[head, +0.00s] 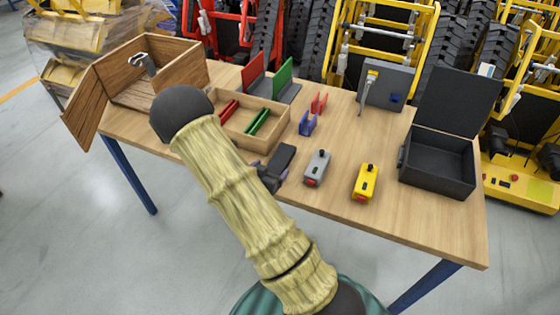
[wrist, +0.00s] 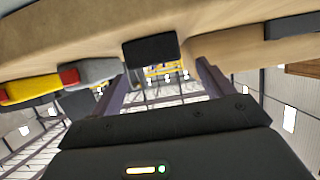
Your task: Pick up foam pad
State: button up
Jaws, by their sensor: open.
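A dark, flat block, which looks like the foam pad (head: 284,156), lies on the wooden table between the shallow wooden tray and the grey device. In the wrist view the dark pad (wrist: 150,50) shows ahead of my fingertips, nearer the left finger. My gripper (head: 270,166) is at the table's front edge, just on the near side of the pad, partly hidden by my arm. In the wrist view my gripper (wrist: 162,70) has its two purple fingers wide apart with nothing held. I cannot tell whether a finger touches the pad.
A grey device (head: 317,168) and a yellow device (head: 364,182) stand to the right. An open black case (head: 437,184) is farther right. The wooden tray (head: 233,138) with red and green pieces and an open wooden box (head: 180,62) are to the left.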

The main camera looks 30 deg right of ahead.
aim_at(277, 164)
jog(key=shift+w+d+f, duration=0.1)
jog(key=shift+w+d, duration=0.1)
jog(key=shift+d, duration=0.1)
jog(key=x, duration=0.5)
jog(key=shift+d+f+p, duration=0.1)
jog(key=shift+f+p, duration=0.05)
jog(key=shift+p, duration=0.15)
jog(key=shift+c, duration=0.4)
jog(key=shift+s, duration=0.1)
jog(key=c, duration=1)
